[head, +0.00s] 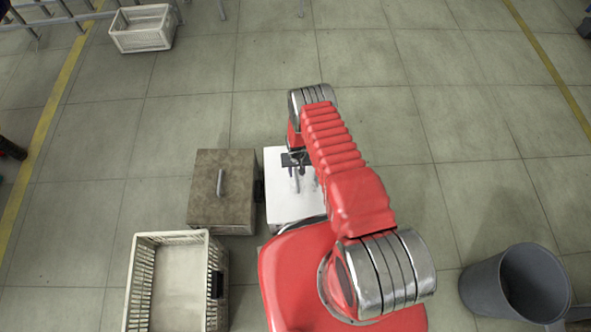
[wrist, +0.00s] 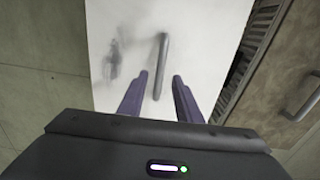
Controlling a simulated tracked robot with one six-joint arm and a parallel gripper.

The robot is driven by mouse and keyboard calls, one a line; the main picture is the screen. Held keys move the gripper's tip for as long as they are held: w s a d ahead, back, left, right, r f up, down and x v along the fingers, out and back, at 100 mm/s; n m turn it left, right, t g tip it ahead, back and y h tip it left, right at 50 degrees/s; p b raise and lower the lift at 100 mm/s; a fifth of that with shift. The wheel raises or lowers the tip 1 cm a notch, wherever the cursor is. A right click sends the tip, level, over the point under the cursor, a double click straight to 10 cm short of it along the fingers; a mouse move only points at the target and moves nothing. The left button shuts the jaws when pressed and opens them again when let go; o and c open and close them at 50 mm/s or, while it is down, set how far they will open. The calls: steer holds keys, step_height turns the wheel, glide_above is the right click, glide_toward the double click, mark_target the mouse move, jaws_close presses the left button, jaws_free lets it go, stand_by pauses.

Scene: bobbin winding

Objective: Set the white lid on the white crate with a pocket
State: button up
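The white lid (head: 283,205) with a grey bar handle lies right of the brown-lidded box in the head view, partly hidden by my arm. It fills much of the wrist view (wrist: 112,28). My gripper (wrist: 160,76) is open, with one finger on each side of the handle (wrist: 161,50). I cannot tell whether the fingers touch it. In the head view my gripper (head: 296,165) is small and dark above the lid. The white crate with a pocket (head: 143,270) stands open at the lower left. Its dark pocket (head: 217,284) is on its right side.
The brown-lidded box (head: 207,205) stands close left of the white lid, behind the crate; its lid also shows in the wrist view (wrist: 275,95). Another white crate (head: 142,40) is far at the upper left. A grey bin (head: 483,290) stands lower right.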

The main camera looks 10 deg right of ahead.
mark_target(297, 177)
steer(key=shift+f, duration=2.1)
steer(key=shift+c, duration=0.7)
jaws_close()
steer(key=shift+r, duration=2.55)
steer(key=shift+r, duration=0.1)
